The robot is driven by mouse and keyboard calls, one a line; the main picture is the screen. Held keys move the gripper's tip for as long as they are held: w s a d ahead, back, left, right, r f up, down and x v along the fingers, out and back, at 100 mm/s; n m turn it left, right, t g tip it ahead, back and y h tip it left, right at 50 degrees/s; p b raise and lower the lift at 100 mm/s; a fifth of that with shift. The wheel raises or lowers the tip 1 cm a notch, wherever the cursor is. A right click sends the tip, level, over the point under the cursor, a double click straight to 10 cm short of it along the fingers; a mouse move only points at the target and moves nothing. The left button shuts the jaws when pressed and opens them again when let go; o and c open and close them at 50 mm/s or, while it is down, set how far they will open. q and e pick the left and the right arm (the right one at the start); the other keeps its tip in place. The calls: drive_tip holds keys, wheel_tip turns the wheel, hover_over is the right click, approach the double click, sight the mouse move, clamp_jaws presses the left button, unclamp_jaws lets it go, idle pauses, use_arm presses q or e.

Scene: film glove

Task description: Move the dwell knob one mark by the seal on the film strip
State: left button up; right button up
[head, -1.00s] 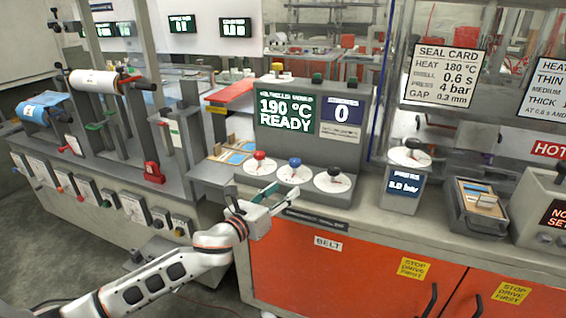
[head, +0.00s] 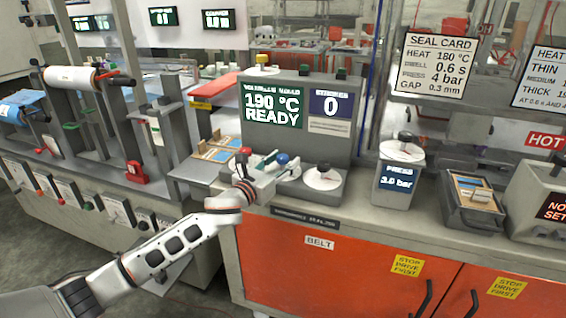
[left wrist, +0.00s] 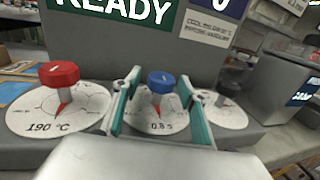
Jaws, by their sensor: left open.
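The blue dwell knob (head: 282,159) stands on a white dial reading 0.8 s, in front of the sealer display; it also shows in the left wrist view (left wrist: 161,82). My left gripper (head: 277,163) is open, with its green-lined fingers (left wrist: 160,77) on either side of the blue knob. I cannot tell whether they touch it. The display (head: 273,109) reads 190 °C READY. The seal card (head: 437,66) lists dwell 0.6 s. I cannot clearly make out a sealed film strip. My right gripper is out of view.
A red knob (left wrist: 60,75) on a dial reading 190 °C is left of the fingers. A black knob (head: 323,168) is to the right. A press post (head: 396,180) reads 3.8 bar, and a grey tray (head: 455,215) stands further right. The bench front is orange.

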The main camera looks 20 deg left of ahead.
use_arm(q)
drive_tip(key=shift+c, duration=0.7)
drive_tip(key=c, duration=1)
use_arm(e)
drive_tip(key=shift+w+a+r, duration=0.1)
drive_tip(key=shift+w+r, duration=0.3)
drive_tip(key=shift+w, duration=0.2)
use_arm(q)
drive_tip(key=shift+y, duration=0.3)
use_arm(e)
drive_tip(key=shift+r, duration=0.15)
